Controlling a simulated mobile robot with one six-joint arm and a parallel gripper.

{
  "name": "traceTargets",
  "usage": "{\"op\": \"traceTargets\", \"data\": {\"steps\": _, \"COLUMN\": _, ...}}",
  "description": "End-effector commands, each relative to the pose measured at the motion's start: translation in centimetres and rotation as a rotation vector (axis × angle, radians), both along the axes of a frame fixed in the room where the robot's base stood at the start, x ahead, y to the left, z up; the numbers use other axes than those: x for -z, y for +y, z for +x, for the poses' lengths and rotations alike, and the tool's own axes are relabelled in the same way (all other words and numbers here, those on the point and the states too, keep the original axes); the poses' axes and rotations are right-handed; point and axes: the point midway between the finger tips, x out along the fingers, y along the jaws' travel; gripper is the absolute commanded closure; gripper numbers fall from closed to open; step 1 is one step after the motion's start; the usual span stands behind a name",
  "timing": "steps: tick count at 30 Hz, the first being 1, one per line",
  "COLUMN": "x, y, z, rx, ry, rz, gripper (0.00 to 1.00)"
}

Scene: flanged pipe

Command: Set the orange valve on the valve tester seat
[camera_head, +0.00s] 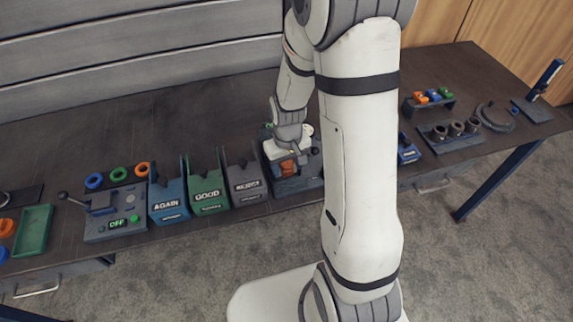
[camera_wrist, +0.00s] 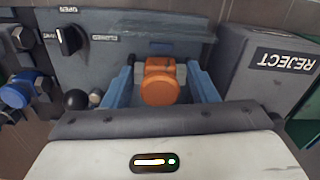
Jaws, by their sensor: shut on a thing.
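The orange valve (camera_wrist: 160,82) is between the two blue fingers of my gripper (camera_wrist: 161,76) in the wrist view, and the gripper is shut on it. In the head view the orange valve (camera_head: 288,168) shows below my gripper, at the front of the valve tester (camera_head: 298,186). In the wrist view the grey tester (camera_wrist: 130,30) has a dark knob (camera_wrist: 69,40) between labels that appear to read OPEN and CLOSED. The seat is hidden by the valve and my gripper. I cannot tell whether the valve touches it.
The grey REJECT bin (camera_wrist: 265,62) stands close beside the tester. The green GOOD bin (camera_head: 208,192) and blue AGAIN bin (camera_head: 168,202) stand further left. A black ball knob (camera_wrist: 77,100) and blue parts (camera_wrist: 16,95) are left of the fingers in the wrist view.

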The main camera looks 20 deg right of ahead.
Motion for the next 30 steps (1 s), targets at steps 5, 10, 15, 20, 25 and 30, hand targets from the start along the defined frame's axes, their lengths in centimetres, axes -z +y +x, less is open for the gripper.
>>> {"op": "traceTargets", "data": {"steps": 5, "x": 0.1, "y": 0.0, "z": 0.0, "rx": 0.0, "ry": -0.001, "rz": 0.0, "gripper": 0.77}}
{"op": "traceTargets", "data": {"steps": 10, "x": 0.5, "y": 0.0, "z": 0.0, "rx": -0.001, "ry": -0.001, "rz": 0.0, "gripper": 0.77}}
{"op": "traceTargets", "data": {"steps": 15, "x": 0.8, "y": 0.0, "z": 0.0, "rx": -0.001, "ry": -0.001, "rz": 0.0, "gripper": 0.77}}
{"op": "traceTargets", "data": {"steps": 20, "x": 1.0, "y": 0.0, "z": 0.0, "rx": -0.001, "ry": 0.0, "rz": 0.0, "gripper": 0.77}}
{"op": "traceTargets", "data": {"steps": 25, "x": 1.1, "y": 0.1, "z": 0.0, "rx": -0.001, "ry": 0.001, "rz": 0.0, "gripper": 0.77}}
{"op": "traceTargets", "data": {"steps": 30, "x": 1.1, "y": 0.1, "z": -0.1, "rx": -0.001, "ry": 0.003, "rz": 0.0, "gripper": 0.46}}
